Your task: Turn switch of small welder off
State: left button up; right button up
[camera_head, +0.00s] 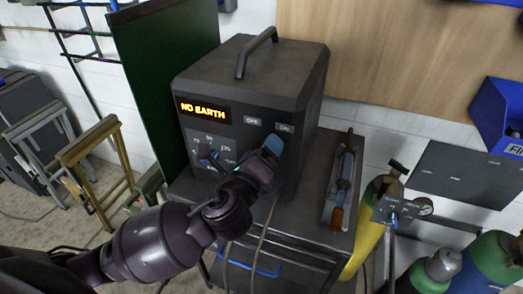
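The small welder (255,70) is a dark grey box with a top handle, standing on a dark cart. Its lit display (203,110) reads "NO EARTH". Labels OFF and ON are at the upper right of its front face. A blue switch (273,144) sits below them, nearer the ON label, partly hidden by my arm. My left gripper (263,163) is at the front face, close against the switch. Its fingers are hard to make out. My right gripper is not in view.
A tray (327,206) with a blue and orange tool lies on the cart (312,237) to the right. Gas bottles (441,265) and a gauge stand further right. A green panel (165,75) and yellow trestle (92,170) are at the left. Cables hang in front.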

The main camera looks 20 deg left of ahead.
pick_arm(q)
jog(key=c, duration=0.9)
jog(key=shift+c, duration=0.2)
jog(key=shift+f+n, duration=0.1)
jog(key=shift+n, duration=0.3)
jog(key=shift+f+n, duration=0.15)
jog(key=shift+n, duration=3.6)
jog(key=shift+f+n, duration=0.15)
jog(key=shift+n, duration=3.6)
